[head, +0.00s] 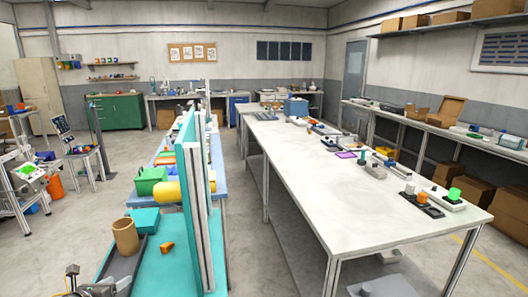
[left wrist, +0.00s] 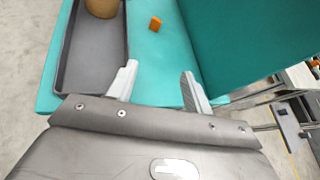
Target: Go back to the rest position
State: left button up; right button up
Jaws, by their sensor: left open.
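My left gripper (head: 98,276) shows at the bottom left of the head view, over the near end of the turquoise bench top (head: 165,265). In the left wrist view its two pale fingers stand apart with nothing between them (left wrist: 158,76). Beyond the fingers lie the bare turquoise surface (left wrist: 150,65) and a dark grey tray (left wrist: 92,65). A tan cylinder (head: 125,237) stands in the tray's far part; it is cut off in the left wrist view (left wrist: 102,7). A small orange block (head: 167,247) lies to its right. My right gripper is not in view.
A tall turquoise panel (head: 185,215) rises along the bench's right side. A turquoise box (head: 143,219), a green crate (head: 150,180) and a yellow cylinder (head: 172,191) sit farther back. A long white table (head: 320,185) stands to the right, past an open floor aisle (head: 242,235).

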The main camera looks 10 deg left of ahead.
pick_arm(q)
jog(key=s+d+f+n+g, duration=0.2)
jog(key=s+d+f+n, duration=0.3)
jog(key=s+d+n, duration=0.25)
jog(key=s+d+f+n+g, duration=0.2)
jog(key=s+d+f+n, duration=0.4)
jog(key=d+n, duration=0.3)
jog(key=s+d+n+g, duration=0.3)
jog(key=s+d+n, duration=0.1)
jog(key=s+n, duration=0.45)
jog(key=s+d+n+g, duration=0.3)
jog(key=s+d+n, duration=0.2)
jog(key=s+n, duration=0.3)
notch_tip(320, 180, down, 31)
jog(key=s+m+g+b, duration=0.1)
jog(key=s+b, duration=0.2)
jog(key=b, duration=0.1)
jog(key=s+a+f+b, duration=0.2)
jog(key=s+a+f, duration=0.2)
jog(key=s+f, duration=1)
notch_tip(320, 180, down, 2)
jog(key=shift+s+f+m+g+y, duration=0.15)
jog(key=shift+s+m+g+y, duration=0.15)
jog(key=shift+g, duration=0.1)
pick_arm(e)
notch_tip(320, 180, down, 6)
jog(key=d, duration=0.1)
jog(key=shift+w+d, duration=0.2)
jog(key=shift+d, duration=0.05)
